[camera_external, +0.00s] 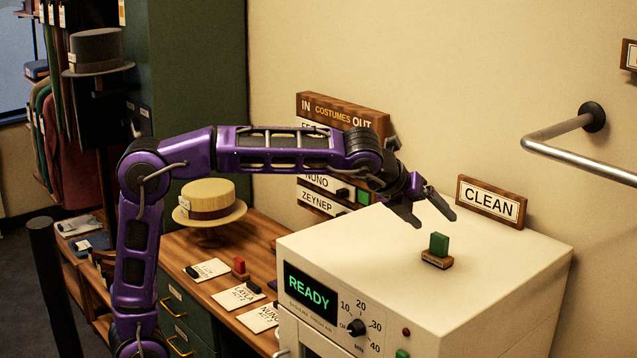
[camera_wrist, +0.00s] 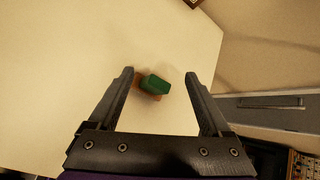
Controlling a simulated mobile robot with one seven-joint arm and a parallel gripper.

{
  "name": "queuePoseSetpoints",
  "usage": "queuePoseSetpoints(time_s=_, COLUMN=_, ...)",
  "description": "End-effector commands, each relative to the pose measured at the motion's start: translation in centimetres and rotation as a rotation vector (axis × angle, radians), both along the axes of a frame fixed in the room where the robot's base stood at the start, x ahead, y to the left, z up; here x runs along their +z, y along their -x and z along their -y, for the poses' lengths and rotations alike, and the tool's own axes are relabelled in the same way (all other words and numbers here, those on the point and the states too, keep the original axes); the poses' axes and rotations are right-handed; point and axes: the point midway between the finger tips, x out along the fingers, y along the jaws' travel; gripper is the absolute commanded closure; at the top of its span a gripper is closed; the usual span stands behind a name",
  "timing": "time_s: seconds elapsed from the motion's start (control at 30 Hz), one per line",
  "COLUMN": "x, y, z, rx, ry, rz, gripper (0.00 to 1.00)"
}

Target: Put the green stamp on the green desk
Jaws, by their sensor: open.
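The green stamp (camera_external: 439,243), a green block on a brown wooden base, stands on top of the white machine (camera_external: 340,255). My gripper (camera_external: 436,221) is open and empty, tilted down just above the stamp. In the wrist view the green stamp (camera_wrist: 155,84) lies between and slightly below the two open fingertips (camera_wrist: 159,73), nearer the left finger; I see no contact. The green desk (camera_external: 176,318) has green drawers and a wooden top. It stands left of the machine, partly hidden by my arm.
On the desk are a straw hat (camera_external: 210,200), a red stamp (camera_external: 239,266) and several paper cards (camera_external: 238,297). A CLEAN sign (camera_external: 491,201) stands at the machine's back edge. A metal rail (camera_external: 570,135) juts from the wall at right. The machine top around the stamp is clear.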

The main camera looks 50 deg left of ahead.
Motion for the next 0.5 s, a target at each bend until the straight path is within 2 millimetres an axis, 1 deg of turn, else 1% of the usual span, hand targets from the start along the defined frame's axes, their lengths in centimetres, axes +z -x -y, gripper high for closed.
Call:
queuePoseSetpoints(time_s=0.03, x=-0.3, y=0.4, z=0.8, rx=-0.063, ry=-0.082, rz=0.000, gripper=0.18)
queuePoseSetpoints(time_s=0.2, x=-1.1, y=1.2, z=1.5, rx=-0.208, ry=-0.304, rz=0.004, gripper=0.18)
queuePoseSetpoints(time_s=0.33, x=-1.4, y=1.4, z=1.7, rx=-0.272, ry=-0.400, rz=0.007, gripper=0.18)
queuePoseSetpoints(time_s=0.5, x=-2.0, y=1.2, z=1.8, rx=-0.301, ry=-0.447, rz=0.006, gripper=0.18)
